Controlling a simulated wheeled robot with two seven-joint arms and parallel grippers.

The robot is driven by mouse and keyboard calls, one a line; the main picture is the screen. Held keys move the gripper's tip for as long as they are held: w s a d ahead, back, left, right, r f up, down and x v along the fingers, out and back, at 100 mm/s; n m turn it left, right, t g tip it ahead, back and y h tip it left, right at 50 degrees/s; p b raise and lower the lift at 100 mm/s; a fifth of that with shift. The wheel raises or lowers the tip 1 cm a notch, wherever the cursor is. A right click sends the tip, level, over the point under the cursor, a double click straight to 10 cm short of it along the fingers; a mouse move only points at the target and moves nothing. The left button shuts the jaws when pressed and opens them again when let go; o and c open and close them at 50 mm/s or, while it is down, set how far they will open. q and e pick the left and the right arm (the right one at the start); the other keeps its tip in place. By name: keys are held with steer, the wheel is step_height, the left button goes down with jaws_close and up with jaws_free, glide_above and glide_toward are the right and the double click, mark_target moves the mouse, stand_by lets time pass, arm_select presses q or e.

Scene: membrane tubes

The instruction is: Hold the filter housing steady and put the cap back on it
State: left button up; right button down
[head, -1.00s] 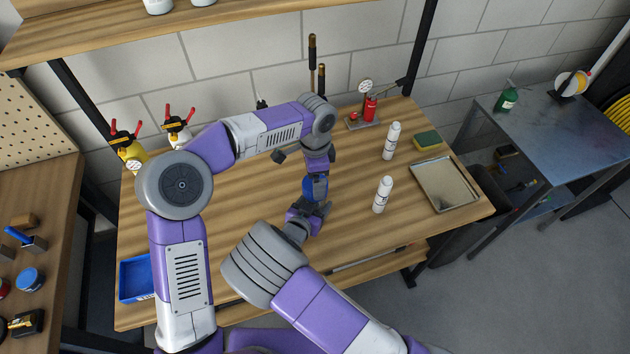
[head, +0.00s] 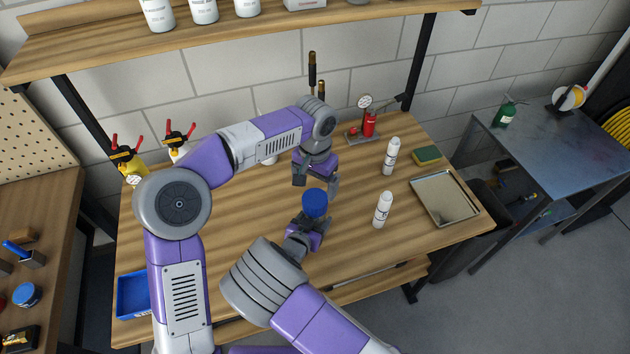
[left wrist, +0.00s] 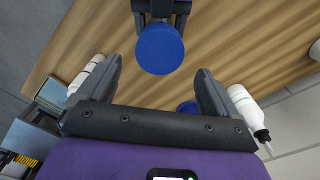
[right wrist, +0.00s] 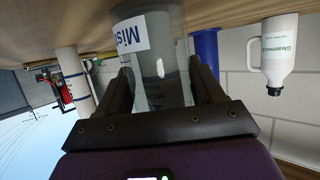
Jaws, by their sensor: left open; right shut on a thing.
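The blue cap (head: 315,203) sits on top of the filter housing in my right gripper (head: 308,230). In the right wrist view the housing (right wrist: 150,45) is a clear cylinder with a white label, between the right fingers. The cap also shows from above in the left wrist view (left wrist: 159,48). Its seating rim is too small to judge. My left gripper (head: 316,184) is open and empty, just behind the cap and apart from it. The left wrist view shows its fingers spread, the cap beyond them.
A blue cylinder (right wrist: 205,48) stands behind the housing. A blue bin (head: 133,295) is at the front left.

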mark_target(315, 198)
arm_select(q)
steer(key=shift+r+n, duration=0.15)
steer(key=shift+n, duration=0.35)
steer(key=shift+f, duration=4.05)
steer(key=c, duration=1.1)
steer(key=shift+o, duration=0.2)
steer(key=shift+m, duration=0.9)
steer(key=o, duration=1.2)
